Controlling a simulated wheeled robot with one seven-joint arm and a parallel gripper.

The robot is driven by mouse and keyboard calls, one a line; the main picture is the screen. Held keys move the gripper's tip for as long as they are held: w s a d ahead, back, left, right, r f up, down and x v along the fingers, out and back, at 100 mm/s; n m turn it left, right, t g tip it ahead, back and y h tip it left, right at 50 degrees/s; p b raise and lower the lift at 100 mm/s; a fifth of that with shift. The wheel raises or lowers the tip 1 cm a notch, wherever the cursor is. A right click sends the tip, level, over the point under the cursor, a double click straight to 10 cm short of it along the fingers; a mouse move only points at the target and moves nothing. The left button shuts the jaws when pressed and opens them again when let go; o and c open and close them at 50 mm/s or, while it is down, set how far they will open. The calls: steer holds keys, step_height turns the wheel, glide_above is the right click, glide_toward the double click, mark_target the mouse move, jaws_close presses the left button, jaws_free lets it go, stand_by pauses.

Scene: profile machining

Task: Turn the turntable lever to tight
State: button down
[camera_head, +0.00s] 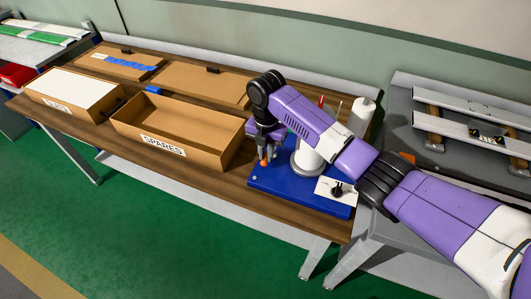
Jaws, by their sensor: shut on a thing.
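The turntable fixture is a blue base plate (282,192) on the right end of the wooden workbench, with a white round post (306,160) on it. My purple arm reaches over the plate from the right and hides part of it. My gripper (264,157) points down at the plate's left side, next to the SPARES box. It is shut on a small orange part, seemingly the lever (264,162), whose tip shows below the fingers. The lever's base and its exact angle are too small and hidden to tell.
An open cardboard box marked SPARES (163,144) stands close left of my gripper. Another labelled box (58,106) is further left. A white card with a black knob (337,190) is at the plate's front right. A grey table with metal profiles (465,120) stands right.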

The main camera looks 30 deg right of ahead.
steer(key=shift+d, duration=0.25)
steer(key=c, duration=1.5)
jaws_free()
steer(key=shift+o, duration=0.5)
steer(key=shift+a, duration=0.1)
steer(key=shift+r+b, duration=0.55)
steer(key=shift+r, duration=3.35)
